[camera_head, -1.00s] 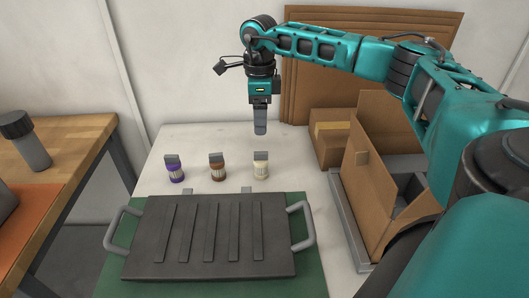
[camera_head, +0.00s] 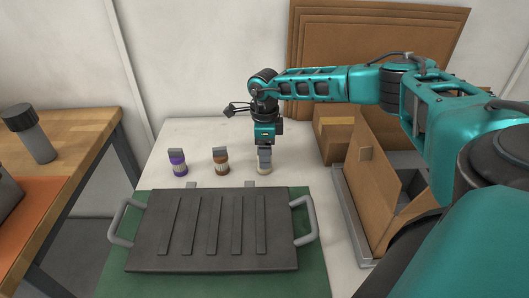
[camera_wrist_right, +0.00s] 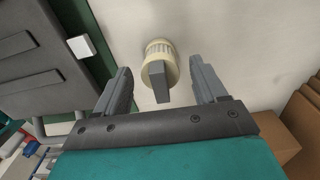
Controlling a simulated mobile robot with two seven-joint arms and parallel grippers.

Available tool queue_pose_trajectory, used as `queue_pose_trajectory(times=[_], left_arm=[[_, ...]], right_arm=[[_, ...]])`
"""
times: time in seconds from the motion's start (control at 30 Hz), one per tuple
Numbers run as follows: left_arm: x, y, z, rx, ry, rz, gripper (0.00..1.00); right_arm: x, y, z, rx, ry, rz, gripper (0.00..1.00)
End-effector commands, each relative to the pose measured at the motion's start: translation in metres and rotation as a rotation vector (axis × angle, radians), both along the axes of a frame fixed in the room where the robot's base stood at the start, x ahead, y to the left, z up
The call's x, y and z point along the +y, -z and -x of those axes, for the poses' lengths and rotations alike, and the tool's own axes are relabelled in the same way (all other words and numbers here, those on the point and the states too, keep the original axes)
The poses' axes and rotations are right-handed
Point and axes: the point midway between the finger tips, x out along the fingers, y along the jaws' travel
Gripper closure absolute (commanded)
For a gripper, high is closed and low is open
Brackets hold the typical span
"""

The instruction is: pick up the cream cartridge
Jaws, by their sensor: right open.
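The cream cartridge (camera_head: 264,170) stands on the white table behind the dark case, the rightmost of three cartridges in the head view. In the right wrist view the cream cartridge (camera_wrist_right: 159,55) shows a round ribbed body and a grey tab on top. My right gripper (camera_head: 265,156) is just above it, pointing down. In the wrist view its two fingers (camera_wrist_right: 162,85) are open, one on each side of the grey tab, with gaps on both sides. My left gripper is not in view.
A purple cartridge (camera_head: 178,165) and a brown cartridge (camera_head: 221,163) stand to the left. A dark ribbed case (camera_head: 215,257) with handles lies in front on a green mat (camera_head: 312,284). An open cardboard box (camera_head: 375,195) stands right, a closed carton (camera_head: 334,137) behind it.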

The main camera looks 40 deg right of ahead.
Motion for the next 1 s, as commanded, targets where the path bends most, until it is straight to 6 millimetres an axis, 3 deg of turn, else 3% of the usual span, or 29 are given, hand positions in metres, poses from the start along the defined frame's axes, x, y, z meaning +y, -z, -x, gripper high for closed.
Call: queue_pose_trajectory(times=[0.2,0.83,1.0], left_arm=[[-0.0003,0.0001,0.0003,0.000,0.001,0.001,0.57],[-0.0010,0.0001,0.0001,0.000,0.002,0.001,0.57],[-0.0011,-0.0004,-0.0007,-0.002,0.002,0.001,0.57]], right_arm=[[0.0001,0.0008,-0.0001,-0.001,0.000,-0.001,0.29],[-0.0001,0.0003,-0.0002,0.000,0.000,0.000,0.89],[-0.0001,0.0001,-0.0003,-0.001,0.000,0.000,0.90]])
